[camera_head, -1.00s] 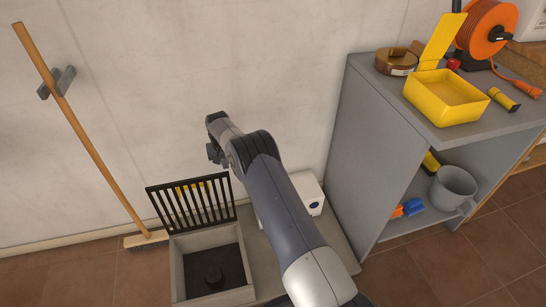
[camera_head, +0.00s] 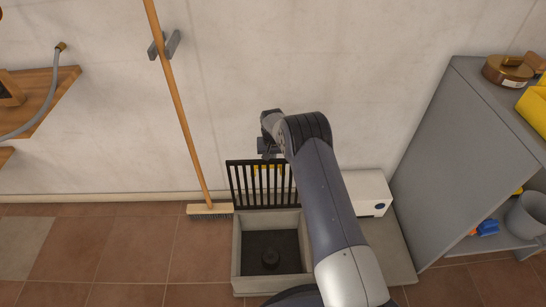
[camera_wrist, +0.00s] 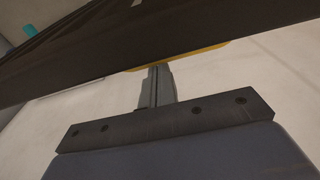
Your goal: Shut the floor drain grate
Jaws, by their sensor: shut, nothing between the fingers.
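The floor drain grate (camera_head: 240,187) is a dark slatted panel standing upright at the back edge of the drain's pale square frame (camera_head: 237,262). A yellow patch shows through the slats. My gripper (camera_head: 268,148) is above and behind the grate's top edge, its tips partly hidden by my arm. In the wrist view my gripper (camera_wrist: 158,75) is shut and empty. A large dark bar, probably part of the grate, crosses close by; I cannot tell if they touch.
A broom (camera_head: 182,110) leans on the wall to the left of the drain. A white box (camera_head: 367,190) stands right of it, partly behind my arm. A grey shelf unit (camera_head: 440,150) is further right.

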